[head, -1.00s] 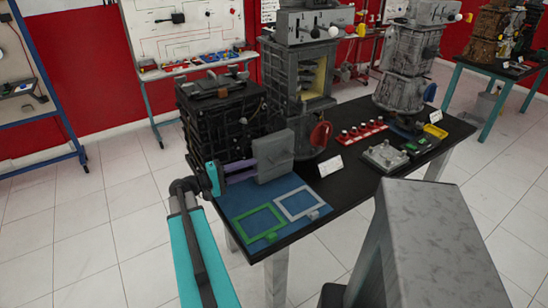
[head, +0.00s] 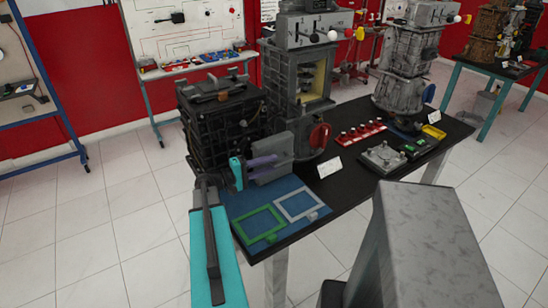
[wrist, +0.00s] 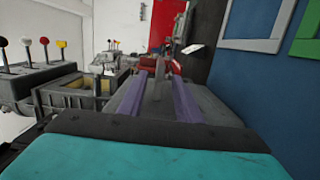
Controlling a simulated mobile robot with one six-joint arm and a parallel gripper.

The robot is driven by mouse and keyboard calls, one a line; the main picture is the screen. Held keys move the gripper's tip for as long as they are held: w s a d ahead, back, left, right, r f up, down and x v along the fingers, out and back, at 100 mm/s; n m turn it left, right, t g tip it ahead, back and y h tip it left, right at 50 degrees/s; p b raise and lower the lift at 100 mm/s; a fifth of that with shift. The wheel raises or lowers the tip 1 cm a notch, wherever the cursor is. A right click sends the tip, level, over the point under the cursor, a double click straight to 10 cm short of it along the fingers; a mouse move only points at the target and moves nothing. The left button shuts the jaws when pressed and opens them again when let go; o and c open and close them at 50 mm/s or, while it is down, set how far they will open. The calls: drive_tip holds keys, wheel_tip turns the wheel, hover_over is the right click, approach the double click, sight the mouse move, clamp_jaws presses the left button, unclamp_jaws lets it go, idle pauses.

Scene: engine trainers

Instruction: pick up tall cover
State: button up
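The tall cover appears to be the grey upright plate (head: 283,143) beside the black engine block, at the back of the blue mat. My gripper (head: 272,161) reaches across the plate's front from the left, its purple fingers overlapping the plate's face. In the wrist view the two purple fingers (wrist: 161,72) are spread apart. A wide grey surface (wrist: 212,100) lies beyond and around the fingers. Contact between fingers and plate cannot be told.
The blue mat (head: 232,206) holds a green frame (head: 247,219) and a grey frame (head: 313,209). The black engine block (head: 215,125) stands close behind my gripper.

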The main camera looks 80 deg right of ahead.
sight(281, 160)
drive_tip(key=shift+s+d, duration=0.1)
drive_tip(key=shift+s, duration=0.05)
drive_tip(key=shift+p+x, duration=1.35)
drive_tip(key=shift+x, duration=1.2)
drive_tip(key=shift+r, duration=0.1)
clamp_jaws()
